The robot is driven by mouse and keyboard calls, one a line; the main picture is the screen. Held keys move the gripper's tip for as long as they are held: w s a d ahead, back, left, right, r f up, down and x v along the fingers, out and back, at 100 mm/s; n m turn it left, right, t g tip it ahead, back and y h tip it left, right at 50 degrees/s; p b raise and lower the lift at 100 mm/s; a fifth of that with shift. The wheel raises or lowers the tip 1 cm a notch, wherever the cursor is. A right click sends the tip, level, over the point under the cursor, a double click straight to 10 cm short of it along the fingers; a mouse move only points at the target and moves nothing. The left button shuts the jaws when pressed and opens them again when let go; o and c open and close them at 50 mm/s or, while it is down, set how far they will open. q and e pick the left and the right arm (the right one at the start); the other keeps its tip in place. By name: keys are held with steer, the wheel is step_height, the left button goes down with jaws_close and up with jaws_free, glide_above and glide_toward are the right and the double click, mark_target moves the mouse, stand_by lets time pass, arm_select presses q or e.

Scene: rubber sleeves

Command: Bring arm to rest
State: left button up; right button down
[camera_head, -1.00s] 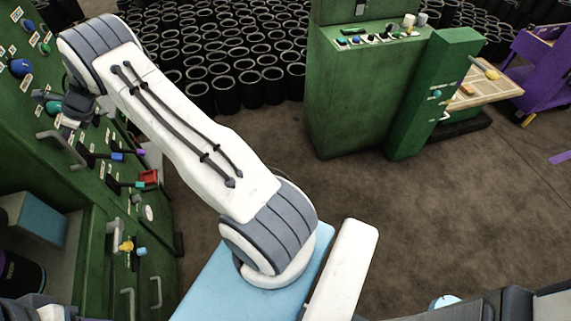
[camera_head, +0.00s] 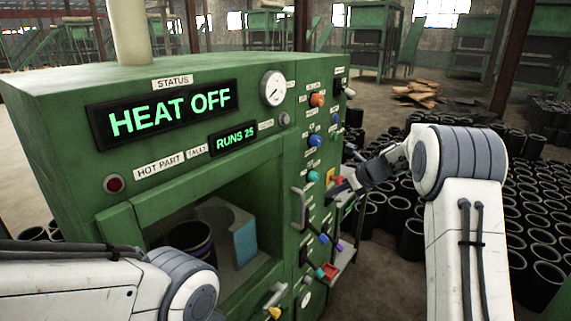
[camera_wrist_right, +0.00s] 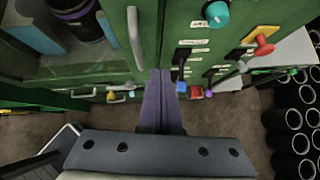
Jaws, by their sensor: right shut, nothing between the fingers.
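My right arm comes in from the right in the head view and bends toward the green machine's control panel. Its dark right gripper (camera_head: 343,187) is beside the panel's knobs and levers; whether it touches any is hard to tell. In the right wrist view the two fingers (camera_wrist_right: 163,100) lie together, shut and empty, with the panel beyond them. My left arm enters at the lower left of the head view, in front of the machine; its gripper is out of the picture.
The green machine (camera_head: 60,110) reads HEAT OFF and RUNS 25. A dark sleeve (camera_head: 190,240) and a blue block (camera_head: 245,243) are in its open chamber. A handle (camera_head: 300,207), knobs and coloured levers jut from the panel. Many black sleeves (camera_head: 525,225) stand on the floor at right.

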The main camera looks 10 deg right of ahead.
steer(key=s+a+r+m+t+h, duration=0.1)
steer(key=s+a+r+m+t, duration=0.1)
steer(key=a+r+m, duration=0.4)
steer(key=s+a+r+m+t+h, duration=0.2)
steer(key=a+r+m, duration=0.1)
steer(key=a+m, duration=0.65)
steer(key=s+a+f+m+g, duration=0.1)
steer(key=s+f+m+g, duration=0.2)
steer(key=s, duration=1.1)
steer(key=s+a+f+m+g+h+b, duration=0.1)
steer(key=s+f+m+g, duration=0.3)
steer(key=s+m, duration=0.6)
steer(key=s+a+f+m+g+b, duration=0.1)
steer(key=s+f+m+g, duration=0.3)
steer(key=s, duration=1.4)
steer(key=a+f+m, duration=0.1)
steer(key=m, duration=0.2)
steer(key=shift+f+h, duration=0.3)
steer(key=shift+f, duration=0.1)
steer(key=shift+m, duration=0.25)
